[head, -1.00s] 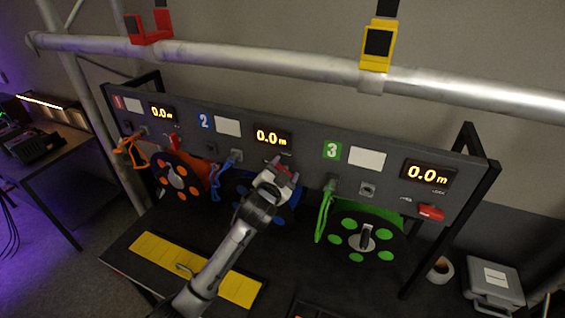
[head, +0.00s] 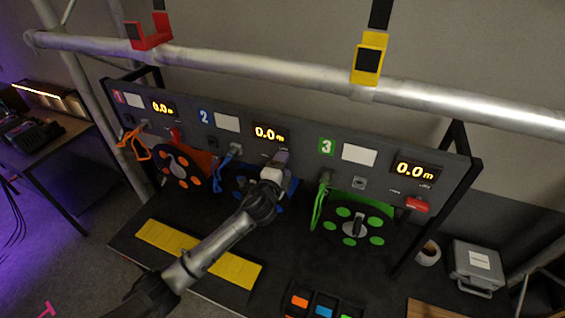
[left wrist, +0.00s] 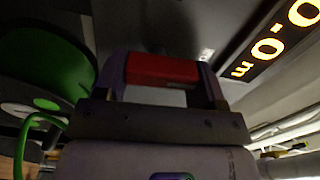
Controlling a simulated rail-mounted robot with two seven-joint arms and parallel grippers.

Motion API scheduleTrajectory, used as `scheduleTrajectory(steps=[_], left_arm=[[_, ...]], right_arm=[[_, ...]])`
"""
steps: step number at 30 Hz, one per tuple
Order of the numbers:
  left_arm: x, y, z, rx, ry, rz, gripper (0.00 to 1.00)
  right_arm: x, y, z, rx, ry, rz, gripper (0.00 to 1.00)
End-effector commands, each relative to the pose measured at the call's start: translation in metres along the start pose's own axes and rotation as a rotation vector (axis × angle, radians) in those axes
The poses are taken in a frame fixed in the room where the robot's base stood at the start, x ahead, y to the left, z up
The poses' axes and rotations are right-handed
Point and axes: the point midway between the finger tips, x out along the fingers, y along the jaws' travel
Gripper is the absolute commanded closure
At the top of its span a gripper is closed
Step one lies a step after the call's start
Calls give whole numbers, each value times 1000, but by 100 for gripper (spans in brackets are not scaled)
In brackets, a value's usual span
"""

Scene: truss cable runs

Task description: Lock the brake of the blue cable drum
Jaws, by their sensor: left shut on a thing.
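The blue cable drum (head: 243,185) sits under panel section 2, largely covered by my left arm in the head view. My left gripper (head: 281,158) is at the panel just below the section 2 display (head: 269,133). In the left wrist view my left gripper (left wrist: 162,85) is shut on a red brake lever (left wrist: 162,69), which lies crosswise between its fingers. That lever is hidden behind the gripper in the head view. The blue cable (head: 222,170) hangs to the left of the gripper. My right gripper is not in view.
The orange drum (head: 180,167) and green drum (head: 351,224) stand on either side. Red levers of section 1 (head: 176,134) and section 3 (head: 416,204) also show. A truss pipe (head: 300,75) runs above the panel. A yellow strip (head: 230,270) lies on the dark bench.

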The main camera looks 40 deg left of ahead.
Motion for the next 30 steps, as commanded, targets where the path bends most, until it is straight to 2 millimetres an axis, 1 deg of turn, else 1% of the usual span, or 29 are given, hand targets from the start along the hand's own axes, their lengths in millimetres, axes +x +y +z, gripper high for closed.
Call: scheduleTrajectory(steps=[1, 9, 24, 25, 30], left_arm=[[0, -1, 0, 21, 0, 1, 60], [0, 0, 0, 92, 0, 0, 60], [0, 1, 0, 111, -1, 0, 60], [0, 1, 0, 111, -1, 0, 35], [0, 1, 0, 110, -1, 0, 19]], right_arm=[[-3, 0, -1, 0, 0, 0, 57], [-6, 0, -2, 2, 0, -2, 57], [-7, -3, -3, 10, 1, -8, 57], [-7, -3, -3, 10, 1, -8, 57], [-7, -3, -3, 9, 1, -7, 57]])
